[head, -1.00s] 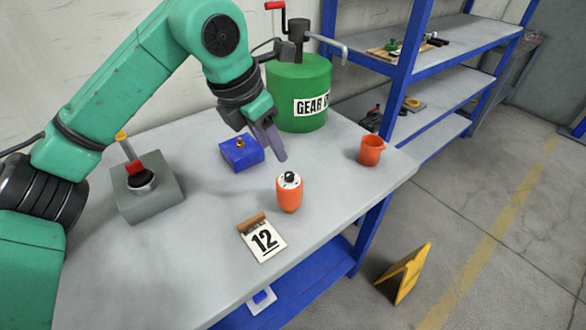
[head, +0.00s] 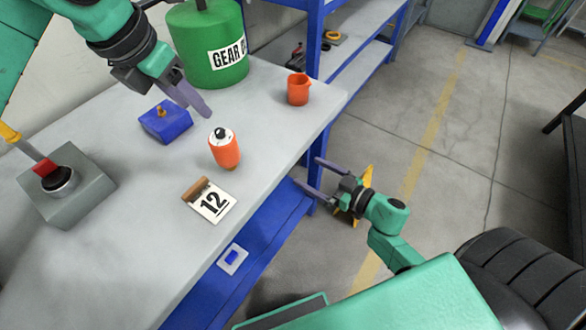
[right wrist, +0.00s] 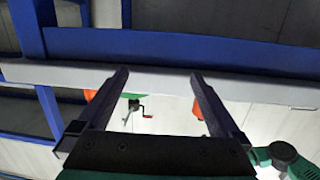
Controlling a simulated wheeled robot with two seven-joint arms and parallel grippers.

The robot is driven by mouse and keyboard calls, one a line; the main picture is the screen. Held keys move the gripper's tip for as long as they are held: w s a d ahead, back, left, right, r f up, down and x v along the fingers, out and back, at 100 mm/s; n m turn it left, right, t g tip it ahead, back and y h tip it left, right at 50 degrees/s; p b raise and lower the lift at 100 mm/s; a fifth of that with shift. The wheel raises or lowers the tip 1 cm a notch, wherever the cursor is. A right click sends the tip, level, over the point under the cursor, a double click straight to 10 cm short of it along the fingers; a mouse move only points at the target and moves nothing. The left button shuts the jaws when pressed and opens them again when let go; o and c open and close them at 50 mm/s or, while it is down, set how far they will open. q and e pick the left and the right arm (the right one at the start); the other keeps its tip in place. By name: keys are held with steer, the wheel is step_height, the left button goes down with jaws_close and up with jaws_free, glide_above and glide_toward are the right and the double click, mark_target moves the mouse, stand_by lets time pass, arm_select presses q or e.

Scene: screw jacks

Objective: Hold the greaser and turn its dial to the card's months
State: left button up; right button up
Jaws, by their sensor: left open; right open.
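The greaser (head: 225,152) is an orange cylinder with a white top and a black dial (head: 220,132). It stands on the grey workbench. The card (head: 213,202) reads 12 and sits in a brown holder just in front of the greaser. My left gripper (head: 197,108) is open and empty, above and behind the greaser, apart from it. My right gripper (head: 312,175) is open and empty, off the bench's right edge. In the right wrist view its two fingers (right wrist: 158,85) are spread, with orange pieces partly hidden behind them.
On the bench (head: 110,255) are a grey box with a red-and-yellow lever (head: 68,192), a blue block (head: 165,121), a green gear-oil drum (head: 208,45) and an orange cup (head: 298,88). A yellow floor sign (head: 366,180) stands beyond my right gripper. Blue shelving is behind.

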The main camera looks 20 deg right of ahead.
mark_target(237, 154)
steer(key=s+a+r+n+g+y, duration=0.2)
steer(key=s+a+r+n+y, duration=0.25)
steer(key=a+r, duration=0.4)
steer(key=shift+m+y, duration=0.35)
steer(key=x, duration=0.4)
steer(key=r+x, duration=0.1)
steer(key=x, duration=0.4)
steer(key=w+d+x, duration=0.1)
steer(key=x, duration=0.4)
steer(key=shift+a+r, duration=0.1)
steer(key=shift+r, duration=0.05)
jaws_close()
